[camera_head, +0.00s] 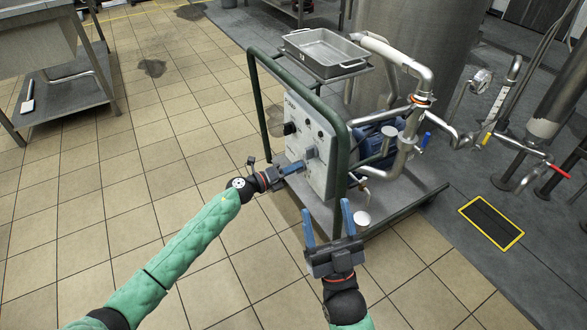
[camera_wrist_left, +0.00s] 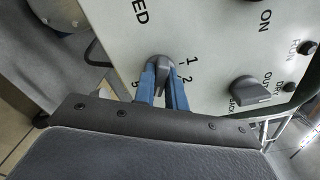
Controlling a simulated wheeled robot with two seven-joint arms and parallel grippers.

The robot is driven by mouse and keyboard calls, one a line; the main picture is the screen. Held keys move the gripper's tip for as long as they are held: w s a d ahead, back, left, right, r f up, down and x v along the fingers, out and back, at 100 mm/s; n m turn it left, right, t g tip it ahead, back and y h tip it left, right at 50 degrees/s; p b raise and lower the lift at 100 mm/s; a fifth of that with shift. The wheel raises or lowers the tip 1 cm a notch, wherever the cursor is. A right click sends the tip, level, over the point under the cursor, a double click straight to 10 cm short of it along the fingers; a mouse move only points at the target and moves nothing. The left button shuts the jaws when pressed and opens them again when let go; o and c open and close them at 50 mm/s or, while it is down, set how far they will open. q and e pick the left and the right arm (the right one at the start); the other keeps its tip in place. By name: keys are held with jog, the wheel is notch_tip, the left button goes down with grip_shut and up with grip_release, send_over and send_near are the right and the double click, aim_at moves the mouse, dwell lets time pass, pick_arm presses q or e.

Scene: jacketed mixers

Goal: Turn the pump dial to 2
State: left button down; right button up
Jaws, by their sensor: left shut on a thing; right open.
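The pump dial (camera_wrist_left: 159,66) is a dark grey knob on the white panel (camera_head: 322,170) of a wheeled pump cart. The marks 1 and 2 are printed to its right in the left wrist view, with another mark at its lower left. Its narrow end lies between my blue fingers, and I cannot tell exactly which mark it points at. My left gripper (camera_head: 301,166) is shut on the dial; it also shows in the left wrist view (camera_wrist_left: 163,84). My right gripper (camera_head: 328,222) is open and empty in front of the cart's lower right side.
Another grey knob (camera_wrist_left: 250,91) sits to the right on the panel. A green frame (camera_head: 343,165) borders the panel, and a metal tray (camera_head: 325,52) rests on top. Tiled floor (camera_head: 120,190) is clear at left.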

notch_tip(320, 180, down, 26)
jog(key=w+a+g+h+p, duration=0.2)
jog(key=g+p, duration=0.1)
jog(key=g, duration=0.6)
jog(key=s+d+f+g+h+p, duration=0.1)
jog(key=s+f+g, duration=0.5)
jog(key=f, duration=0.6)
jog(key=s+d+f+g+h+p, duration=0.1)
jog(key=s+f+g, duration=0.3)
jog(key=s+f, duration=0.6)
pick_arm(q)
jog(key=shift+a+f+n+p, duration=0.1)
jog(key=shift+n+p, duration=2.7)
jog(key=shift+n, duration=1.15)
jog(key=shift+f+n+p, duration=0.1)
jog(key=shift+n+p, duration=2.65)
jog(key=shift+n, duration=1.2)
pick_arm(e)
jog(key=w+r+g, duration=0.2)
jog(key=w+r, duration=0.1)
jog(key=r, duration=2)
jog(key=shift+w+a, duration=0.15)
jog(key=shift+a, duration=0.15)
jog(key=shift+r, duration=0.1)
pick_arm(q)
jog(key=c, duration=1.4)
grip_release()
jog(key=shift+c, duration=0.2)
